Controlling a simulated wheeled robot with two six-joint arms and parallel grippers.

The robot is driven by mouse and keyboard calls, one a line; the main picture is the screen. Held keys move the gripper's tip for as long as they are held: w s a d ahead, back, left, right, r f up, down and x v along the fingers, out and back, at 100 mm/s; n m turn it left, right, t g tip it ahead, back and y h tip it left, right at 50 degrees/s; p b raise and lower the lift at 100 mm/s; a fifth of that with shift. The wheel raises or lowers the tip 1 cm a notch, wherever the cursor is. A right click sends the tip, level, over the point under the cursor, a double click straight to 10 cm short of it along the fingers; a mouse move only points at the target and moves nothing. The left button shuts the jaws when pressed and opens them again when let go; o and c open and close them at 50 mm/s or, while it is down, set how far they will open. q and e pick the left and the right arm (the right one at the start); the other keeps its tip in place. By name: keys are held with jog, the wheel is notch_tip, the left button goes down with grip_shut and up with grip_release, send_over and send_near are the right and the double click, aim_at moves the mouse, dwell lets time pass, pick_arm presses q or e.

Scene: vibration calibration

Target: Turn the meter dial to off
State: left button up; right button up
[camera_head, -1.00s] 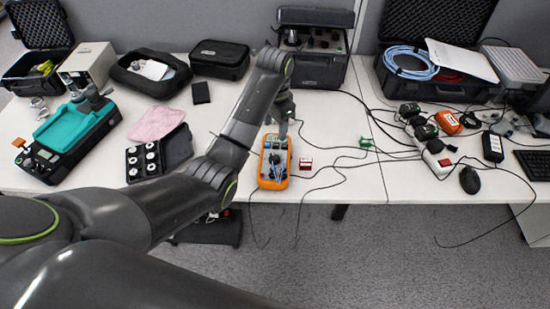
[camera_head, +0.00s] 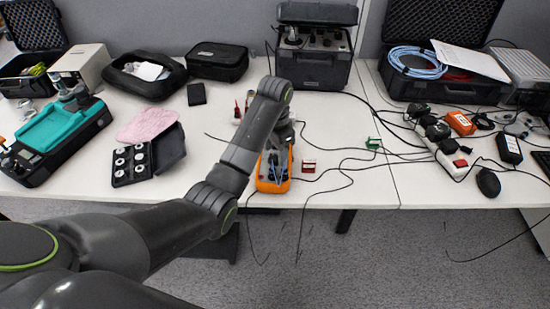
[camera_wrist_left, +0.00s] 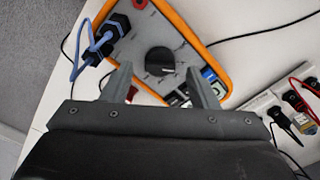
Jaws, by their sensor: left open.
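The orange-rimmed meter (camera_head: 272,184) lies on the table near its front edge, partly hidden by my left arm in the head view. In the left wrist view the meter (camera_wrist_left: 183,22) shows its grey face with a round black dial (camera_wrist_left: 160,61) in the middle. Blue leads with dark plugs (camera_wrist_left: 103,40) sit at one end of it. My left gripper (camera_wrist_left: 160,80) is open over the meter, its two fingers on either side just short of the dial; I cannot tell whether they touch the face. In the head view the left gripper (camera_head: 284,138) is mostly behind the arm. My right gripper is out of view.
A small red block (camera_head: 309,166) and a green block (camera_head: 373,144) stand right of the meter, with black cables around them. An open black case of round weights (camera_head: 130,163) lies left. A large dark instrument (camera_head: 313,67) stands behind.

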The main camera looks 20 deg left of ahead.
pick_arm(q)
jog(key=shift+f, duration=0.65)
jog(key=shift+c, duration=0.4)
jog(key=c, duration=0.9)
jog(key=shift+r+p, duration=0.15)
jog(key=shift+p, duration=0.4)
jog(key=n+p, duration=0.5)
jog(key=p, duration=0.3)
jog(key=shift+r+p, duration=0.15)
jog(key=shift+p, duration=0.25)
jog(key=shift+f+n+p, duration=0.2)
jog(key=shift+n+p, duration=0.95)
jog(key=shift+n, duration=0.25)
jog(key=shift+f, duration=0.1)
